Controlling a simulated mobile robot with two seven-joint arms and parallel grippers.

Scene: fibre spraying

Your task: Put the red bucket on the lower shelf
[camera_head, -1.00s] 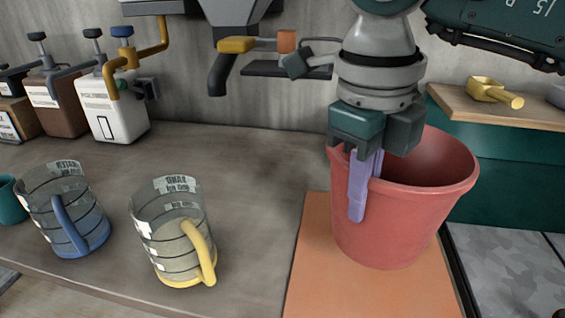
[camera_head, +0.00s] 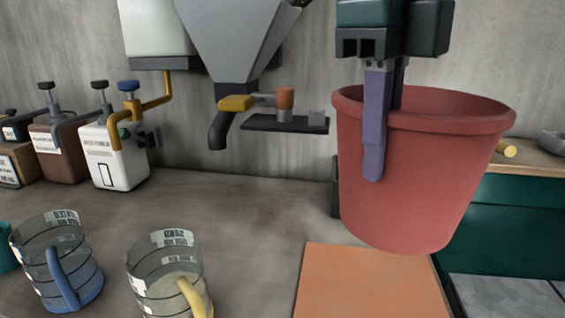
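The red bucket (camera_head: 425,185) hangs upright in the air above the orange mat (camera_head: 370,285) at the right of the head view. My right gripper (camera_head: 378,165) comes down from above onto the bucket's near left rim. One purple finger lies on the outside of the wall and the other goes inside, so it is shut on the rim. The bucket's bottom is clear of the mat. My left gripper is not in view. I cannot make out the lower shelf in this view.
Two clear measuring jugs, one with a blue handle (camera_head: 62,280) and one with a yellow handle (camera_head: 190,297), stand at the lower left. A hopper (camera_head: 235,40) with a spout is behind. A teal cabinet (camera_head: 520,230) with a wooden top is at the right.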

